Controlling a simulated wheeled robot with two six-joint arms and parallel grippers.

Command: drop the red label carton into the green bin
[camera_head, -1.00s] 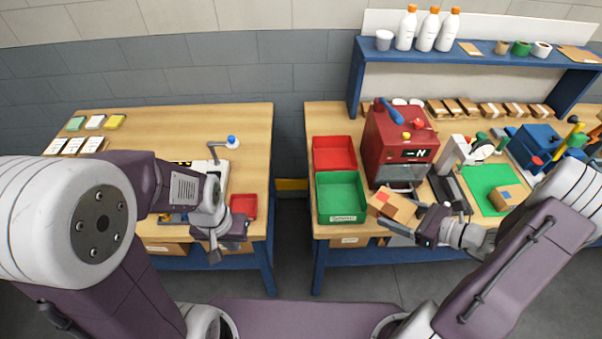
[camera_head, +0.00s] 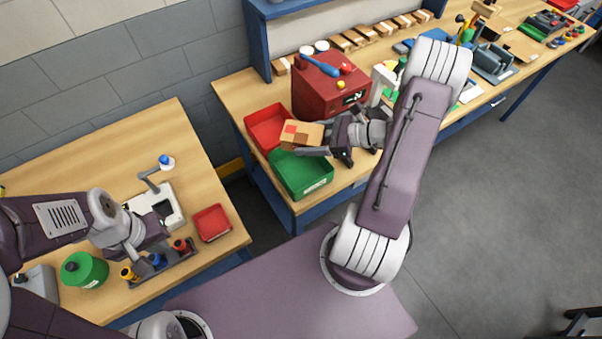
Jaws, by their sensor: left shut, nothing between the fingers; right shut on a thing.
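My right gripper (camera_head: 324,140) is shut on a brown carton (camera_head: 302,138) with a red label on its top. The carton is held over the back part of the green bin (camera_head: 302,180), near its edge with the red bin. The green bin stands at the left front of the right-hand workbench, and its visible inside looks empty. My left gripper (camera_head: 128,262) is shut and empty above the left-hand table, beside a dark tray of small coloured items.
A red bin (camera_head: 268,127) stands just behind the green bin. A red machine (camera_head: 328,90) stands behind my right gripper. A small red tray (camera_head: 213,222) and a green canister (camera_head: 84,269) are on the left table. A gap separates the two tables.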

